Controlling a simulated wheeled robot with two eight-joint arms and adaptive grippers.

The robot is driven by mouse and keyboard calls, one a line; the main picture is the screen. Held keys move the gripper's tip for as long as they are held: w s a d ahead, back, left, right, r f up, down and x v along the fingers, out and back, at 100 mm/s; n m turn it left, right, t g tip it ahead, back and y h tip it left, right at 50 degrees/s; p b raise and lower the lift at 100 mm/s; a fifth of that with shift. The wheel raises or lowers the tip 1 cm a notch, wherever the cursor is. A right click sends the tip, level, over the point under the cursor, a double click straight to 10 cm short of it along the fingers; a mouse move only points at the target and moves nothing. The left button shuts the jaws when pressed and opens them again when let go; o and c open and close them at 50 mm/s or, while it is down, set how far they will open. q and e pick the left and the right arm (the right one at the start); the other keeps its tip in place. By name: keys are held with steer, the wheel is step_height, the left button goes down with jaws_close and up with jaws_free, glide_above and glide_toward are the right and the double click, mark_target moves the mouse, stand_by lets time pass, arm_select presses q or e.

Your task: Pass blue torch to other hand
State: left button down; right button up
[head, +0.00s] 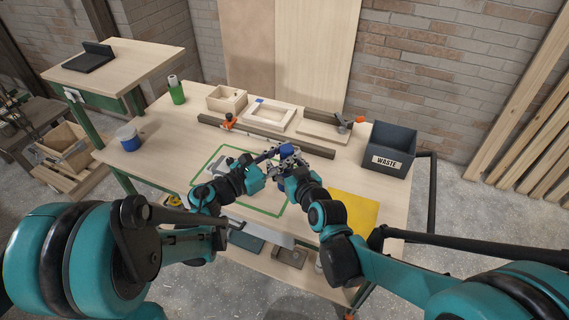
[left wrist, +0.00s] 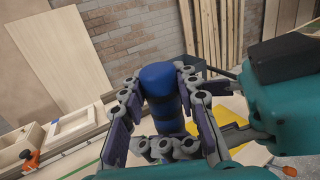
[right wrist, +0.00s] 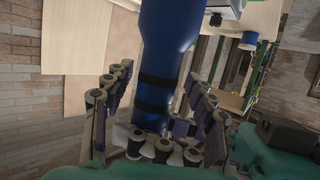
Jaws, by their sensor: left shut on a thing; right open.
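The blue torch (head: 287,149) is held above the workbench, where my two grippers meet. My left gripper (head: 272,157) is shut on the torch; its fingers sit on both sides of the torch's blue body (left wrist: 160,82) in the left wrist view. My right gripper (head: 291,163) is open at the torch. In the right wrist view the torch (right wrist: 165,45), with dark bands, reaches down between the spread fingers; I cannot tell whether they touch it. The head view hides much of the torch behind the fingers.
The workbench (head: 165,140) has a green-outlined area (head: 270,211) below the grippers and a yellow sheet (head: 352,209) at right. A dark WASTE bin (head: 390,148) stands at the right back. Wooden trays (head: 226,99), a green bottle (head: 176,90) and a blue tub (head: 127,135) stand farther away.

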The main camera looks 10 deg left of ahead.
jaws_close()
arm_select(q)
steer(key=c, duration=1)
jaws_free()
steer(key=shift+c, duration=0.2)
